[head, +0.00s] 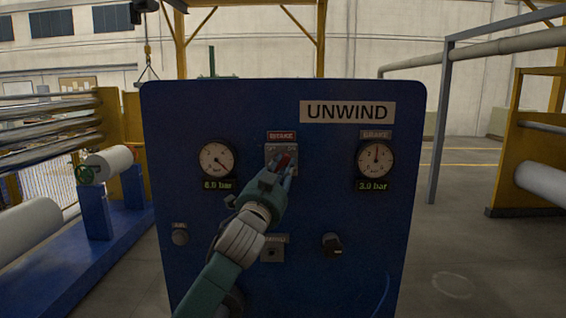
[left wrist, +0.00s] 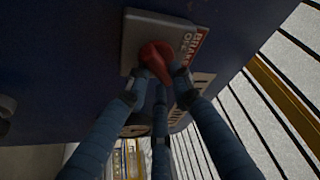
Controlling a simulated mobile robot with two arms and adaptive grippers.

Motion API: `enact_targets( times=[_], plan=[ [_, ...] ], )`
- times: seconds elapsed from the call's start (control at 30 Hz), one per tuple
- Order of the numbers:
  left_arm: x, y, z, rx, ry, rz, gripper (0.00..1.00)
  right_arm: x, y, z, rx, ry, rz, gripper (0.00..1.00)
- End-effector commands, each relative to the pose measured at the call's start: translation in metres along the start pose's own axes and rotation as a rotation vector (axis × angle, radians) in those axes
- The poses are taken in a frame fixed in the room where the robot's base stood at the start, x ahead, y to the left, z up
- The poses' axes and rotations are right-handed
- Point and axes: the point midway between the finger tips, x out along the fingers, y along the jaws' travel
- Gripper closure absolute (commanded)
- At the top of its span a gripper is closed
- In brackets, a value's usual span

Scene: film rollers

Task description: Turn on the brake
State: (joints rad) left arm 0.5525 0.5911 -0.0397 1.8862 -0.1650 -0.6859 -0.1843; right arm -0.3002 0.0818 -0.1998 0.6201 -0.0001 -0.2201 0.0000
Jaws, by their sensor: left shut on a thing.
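The brake switch has a red lever (head: 287,158) on a grey plate under a red label, in the upper middle of the blue UNWIND panel (head: 230,118). My left gripper (head: 281,172) reaches up to it from below and covers part of it. In the left wrist view the red lever (left wrist: 154,58) stands out from its grey plate (left wrist: 136,30). The blue fingers of my left gripper (left wrist: 160,80) are closed around the lever's end. My right gripper is in neither view.
The left gauge (head: 217,158) reads about 6 bar, its digits blurred. The right gauge (head: 375,158) reads 3.0 bar. A black knob (head: 332,244) and a grey button (head: 180,235) sit lower on the panel. Rollers (head: 108,163) stand at left.

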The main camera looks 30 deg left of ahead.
Motion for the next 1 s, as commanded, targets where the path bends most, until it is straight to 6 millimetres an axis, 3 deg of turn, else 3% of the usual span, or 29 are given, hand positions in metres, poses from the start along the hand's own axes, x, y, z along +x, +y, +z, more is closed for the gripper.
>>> enact_targets(
  times=[0.5,0.53,0.6,1.0],
  plan=[
    [-0.0002,0.0017,0.0010,0.020,-0.002,0.009,1.00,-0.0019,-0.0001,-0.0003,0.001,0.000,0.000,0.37],
    [-0.0002,0.0017,0.0010,0.020,-0.002,0.009,0.72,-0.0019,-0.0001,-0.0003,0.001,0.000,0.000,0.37],
    [-0.0002,0.0016,0.0009,0.019,-0.002,0.009,0.58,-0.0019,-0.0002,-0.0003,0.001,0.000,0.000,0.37],
    [-0.0070,0.0010,0.0006,0.017,0.000,0.008,0.58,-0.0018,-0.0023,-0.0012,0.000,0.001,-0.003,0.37]
  ],
)
